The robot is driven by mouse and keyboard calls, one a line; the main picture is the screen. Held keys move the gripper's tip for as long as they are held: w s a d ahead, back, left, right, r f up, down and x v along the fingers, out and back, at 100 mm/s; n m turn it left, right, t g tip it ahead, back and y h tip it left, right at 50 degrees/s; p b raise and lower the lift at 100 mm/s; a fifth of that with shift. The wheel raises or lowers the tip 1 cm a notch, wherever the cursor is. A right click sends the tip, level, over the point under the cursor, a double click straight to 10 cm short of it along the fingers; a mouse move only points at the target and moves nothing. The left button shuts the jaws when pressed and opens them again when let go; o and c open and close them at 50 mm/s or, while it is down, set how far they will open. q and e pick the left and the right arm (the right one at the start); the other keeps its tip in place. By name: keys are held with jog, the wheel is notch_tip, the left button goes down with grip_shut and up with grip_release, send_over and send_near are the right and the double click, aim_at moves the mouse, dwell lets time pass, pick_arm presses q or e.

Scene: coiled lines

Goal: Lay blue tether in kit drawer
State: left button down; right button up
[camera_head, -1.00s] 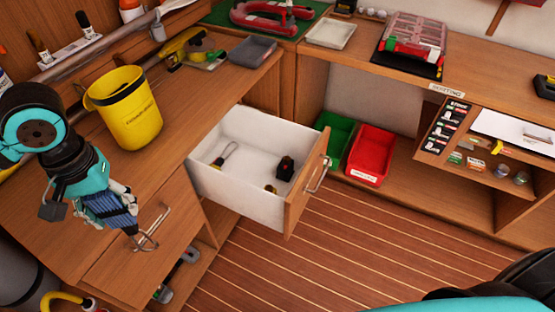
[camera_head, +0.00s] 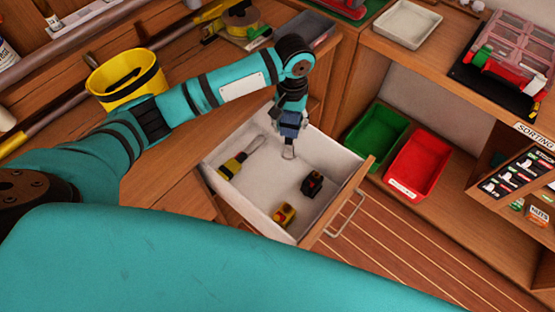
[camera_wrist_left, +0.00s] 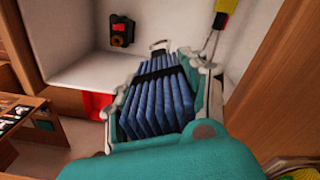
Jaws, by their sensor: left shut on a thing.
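The blue tether (camera_head: 291,127) is a folded blue bundle with a dark band and a metal clip. My left gripper (camera_head: 291,122) is shut on it and holds it over the back part of the open kit drawer (camera_head: 340,199). In the left wrist view the blue tether (camera_wrist_left: 160,98) fills the space between the fingers of my left gripper (camera_wrist_left: 163,95), its clip pointing toward the drawer. Whether the clip touches the drawer floor I cannot tell. My right gripper does not show.
In the drawer lie a yellow-and-black tool with a metal loop (camera_head: 233,165), a black item (camera_head: 312,183) and a small yellow item (camera_head: 285,215). A yellow bucket (camera_head: 125,80) stands on the bench. Green (camera_head: 377,140) and red (camera_head: 418,164) bins sit right of the drawer.

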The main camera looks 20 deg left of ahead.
aim_at(289, 140)
pick_arm(q)
jog(key=f, duration=0.4)
jog(key=shift+w+f, duration=0.15)
jog(key=shift+w, duration=0.1)
jog(key=shift+f, duration=0.35)
notch_tip(289, 140, down, 2)
jog(key=shift+s+f, duration=0.1)
jog(key=shift+f, duration=0.5)
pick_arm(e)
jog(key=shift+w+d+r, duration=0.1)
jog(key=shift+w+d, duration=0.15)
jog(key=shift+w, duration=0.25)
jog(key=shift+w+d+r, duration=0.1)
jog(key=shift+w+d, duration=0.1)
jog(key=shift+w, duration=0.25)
pick_arm(q)
jog(key=shift+f, duration=0.15)
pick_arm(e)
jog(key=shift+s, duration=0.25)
pick_arm(q)
jog(key=c, duration=0.7)
grip_release()
jog(key=shift+o, duration=0.2)
